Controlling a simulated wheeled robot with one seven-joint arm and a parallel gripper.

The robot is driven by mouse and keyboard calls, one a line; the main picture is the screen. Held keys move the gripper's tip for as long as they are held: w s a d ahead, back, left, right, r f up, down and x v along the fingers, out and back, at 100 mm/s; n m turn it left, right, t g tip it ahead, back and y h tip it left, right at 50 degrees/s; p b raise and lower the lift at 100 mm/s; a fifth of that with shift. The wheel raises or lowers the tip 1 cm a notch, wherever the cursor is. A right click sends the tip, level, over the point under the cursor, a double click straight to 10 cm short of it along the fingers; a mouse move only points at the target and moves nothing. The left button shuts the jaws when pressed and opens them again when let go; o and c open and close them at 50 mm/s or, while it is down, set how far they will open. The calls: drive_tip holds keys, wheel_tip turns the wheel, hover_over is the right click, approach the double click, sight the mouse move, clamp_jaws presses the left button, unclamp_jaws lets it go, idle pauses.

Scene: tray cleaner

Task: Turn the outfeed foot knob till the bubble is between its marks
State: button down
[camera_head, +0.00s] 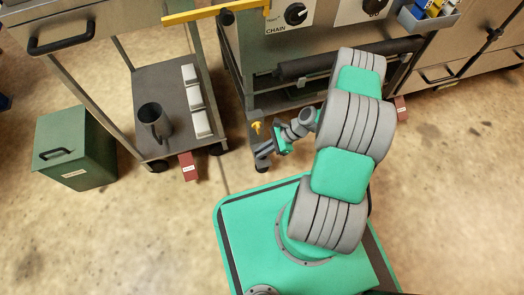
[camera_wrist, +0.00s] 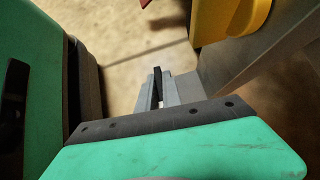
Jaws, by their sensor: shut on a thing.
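My gripper (camera_head: 263,157) is low at the bottom of the machine's near left leg. In the wrist view its grey fingers (camera_wrist: 158,92) are close together beside a grey leg (camera_wrist: 235,75). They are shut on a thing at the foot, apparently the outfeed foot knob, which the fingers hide. A yellow part (camera_head: 256,127) sits on the leg just above my gripper; it shows large at the top right of the wrist view (camera_wrist: 228,16). I cannot make out the bubble or its marks in either view.
A cart (camera_head: 150,80) with a dark mug (camera_head: 155,121) and white blocks (camera_head: 196,103) on its lower shelf stands left of the leg. A green bin (camera_head: 75,150) stands further left. A red block (camera_head: 188,166) is at the cart's front foot. The front floor is clear.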

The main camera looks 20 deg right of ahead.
drive_tip(key=shift+s+r+m+t+p, duration=0.1)
drive_tip(key=shift+r+m+t+p, duration=0.2)
drive_tip(key=shift+m+t+p, duration=0.6)
drive_tip(key=shift+f+m+t+h+p, duration=0.15)
drive_tip(key=shift+m+t+h+p, duration=0.4)
drive_tip(key=shift+m+p, duration=0.45)
drive_tip(key=shift+f+m+t, duration=0.15)
drive_tip(key=shift+m+t, duration=0.2)
drive_tip(key=shift+m, duration=0.15)
